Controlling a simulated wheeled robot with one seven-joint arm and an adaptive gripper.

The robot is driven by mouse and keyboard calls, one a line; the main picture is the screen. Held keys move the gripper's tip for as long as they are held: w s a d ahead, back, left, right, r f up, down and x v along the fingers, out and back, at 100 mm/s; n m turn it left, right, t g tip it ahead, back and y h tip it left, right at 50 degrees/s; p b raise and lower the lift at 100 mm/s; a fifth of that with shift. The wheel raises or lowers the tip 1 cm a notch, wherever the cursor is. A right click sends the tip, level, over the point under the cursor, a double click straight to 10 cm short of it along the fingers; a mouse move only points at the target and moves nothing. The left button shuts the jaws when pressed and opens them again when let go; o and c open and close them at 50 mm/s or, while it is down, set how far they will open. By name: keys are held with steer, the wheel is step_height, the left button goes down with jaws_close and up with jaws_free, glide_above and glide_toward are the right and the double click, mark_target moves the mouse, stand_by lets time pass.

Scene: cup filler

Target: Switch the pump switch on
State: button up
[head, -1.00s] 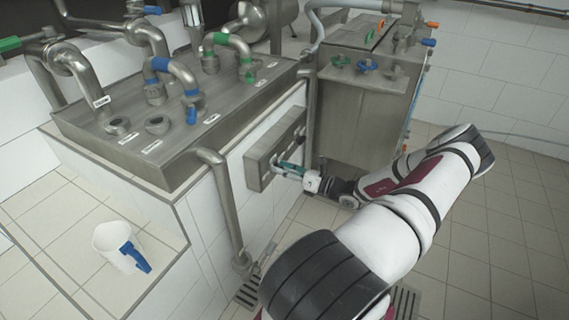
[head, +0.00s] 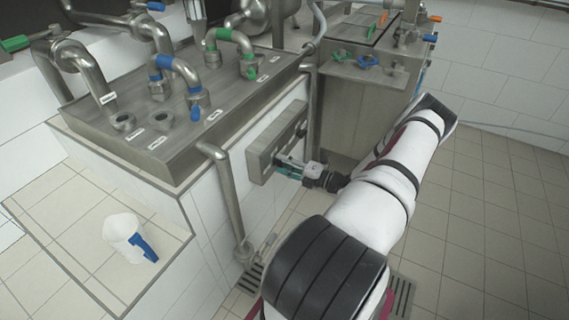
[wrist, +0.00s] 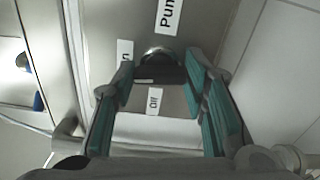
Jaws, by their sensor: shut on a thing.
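The pump switch (wrist: 160,70) is a dark, rounded knob on a grey metal panel, seen near the middle of the wrist view. A label starting "Pum" is above it, an "Off" label below it, and a partly hidden label ending in "n" to its left. My gripper (wrist: 158,80) has its teal-padded fingers on both sides of the knob and is shut on it. Which way the knob points is hard to tell. In the head view, my gripper (head: 281,163) is at the switch panel (head: 259,165) on the tiled wall, and hides the knob.
A vertical metal pipe (head: 228,195) stands just left of the panel. The steel counter (head: 185,135) with pipes and valves is above it. A steel cabinet (head: 350,115) is behind.

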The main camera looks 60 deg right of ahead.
steer(key=shift+m, duration=0.8)
steer(key=o, duration=1.2)
steer(key=shift+c, duration=0.2)
steer(key=shift+s, duration=0.1)
steer(key=s+d, duration=0.1)
steer(key=s, duration=1)
steer(key=shift+s, duration=0.4)
